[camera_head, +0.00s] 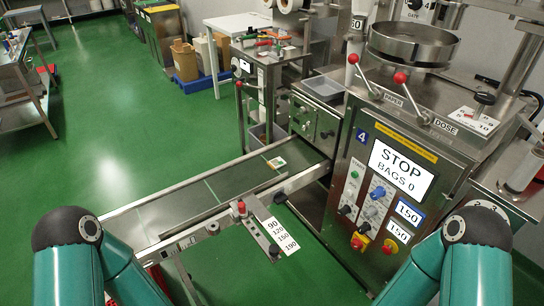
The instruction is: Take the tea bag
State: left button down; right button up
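A small whitish tea bag with orange and green marks (276,163) lies flat on the conveyor belt (222,190), near the belt's far end beside the machine. Only teal links of my two arms show, at the lower left and lower right corners. Neither gripper is in view, so I cannot see their fingers or whether they hold anything.
The packing machine (400,225) stands at the right; its screen reads STOP, BAGS 0. A scale plate numbered 90 to 190 (277,234) juts from the conveyor's near rail. Red-knobbed levers (400,78) rise on the machine.

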aim_at(278, 162)
jog(key=u, duration=0.05)
jog(key=i, duration=0.5)
jog(key=u, duration=3)
jog(key=k, duration=0.5)
jog(key=u, duration=0.65)
jog(key=i, duration=0.2)
jog(key=z, duration=3.1)
